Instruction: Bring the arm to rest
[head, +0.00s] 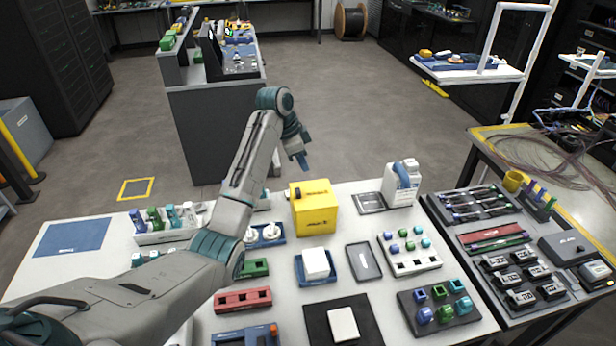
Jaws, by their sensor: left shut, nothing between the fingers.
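My left arm comes in from the lower left, reaches over the white worktable (450,325) and bends upward. My left gripper (304,166) hangs at the end of it, pointing down, above and behind the yellow box (314,209) in the picture. Its fingers are together with nothing between them, and it touches nothing that I can see. The arm hides part of the table's left half. My right arm and right gripper are not in view.
The table holds a white block on a blue tray (300,279), a grey tray (363,262), a white bottle unit (401,184) and racks of coloured caps (438,310). A side table (588,218) with black trays stands right. Floor behind is open beside a grey cabinet (215,130).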

